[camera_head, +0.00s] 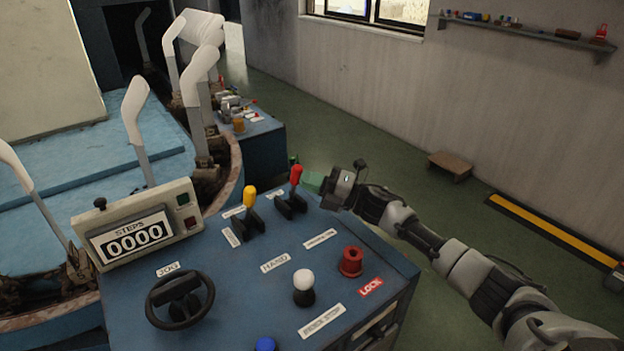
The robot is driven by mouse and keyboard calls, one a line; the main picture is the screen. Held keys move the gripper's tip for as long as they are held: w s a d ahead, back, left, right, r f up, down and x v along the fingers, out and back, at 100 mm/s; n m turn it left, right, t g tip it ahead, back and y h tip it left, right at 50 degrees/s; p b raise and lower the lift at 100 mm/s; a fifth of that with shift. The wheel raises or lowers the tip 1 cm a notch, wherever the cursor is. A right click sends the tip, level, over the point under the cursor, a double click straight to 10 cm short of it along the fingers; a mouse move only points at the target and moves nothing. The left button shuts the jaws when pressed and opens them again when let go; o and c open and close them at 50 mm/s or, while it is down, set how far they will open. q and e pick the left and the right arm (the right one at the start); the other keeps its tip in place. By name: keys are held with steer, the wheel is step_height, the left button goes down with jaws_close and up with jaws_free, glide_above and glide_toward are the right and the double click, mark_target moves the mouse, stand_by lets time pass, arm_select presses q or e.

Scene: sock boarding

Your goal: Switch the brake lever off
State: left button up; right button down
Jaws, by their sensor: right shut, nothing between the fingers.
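A lever with a red handle (296,174) stands upright, leaning slightly right, in a dark base at the far edge of the blue control panel (235,275). A lever with a yellow handle (250,196) stands left of it. The small labels by these levers are too small or covered to read, so I cannot tell from text which is the brake. My right gripper (312,182) is shut and empty, with its green fingertip end just right of the red lever. I cannot tell whether it touches the lever. My left gripper is out of view.
The panel also carries a black handwheel (180,299), a white-topped knob (304,281), a red knob (351,262) and a counter box (138,225) reading 0000. White sock forms (134,112) stand at left. Green floor (370,145) lies open on the right, with a low stool (449,166).

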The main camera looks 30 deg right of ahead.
steer(key=w+r+m+h+p, duration=0.1)
steer(key=p, duration=0.1)
steer(key=w+r+m+g+h+p, duration=0.1)
steer(key=w+p, duration=0.1)
steer(key=p, duration=0.1)
steer(key=w+r+m+g+p, duration=0.1)
steer(key=w+p, duration=0.1)
steer(key=p, duration=0.1)
steer(key=shift+a+h, duration=0.35)
steer(key=shift+h, duration=0.05)
steer(key=w, duration=0.1)
steer(key=w+g, duration=0.1)
steer(key=w+h, duration=0.1)
steer(key=shift+w+a+f+m+g, duration=0.2)
steer(key=shift+a+f+m+g, duration=0.05)
steer(key=shift+m+g, duration=0.15)
steer(key=shift+r, duration=0.1)
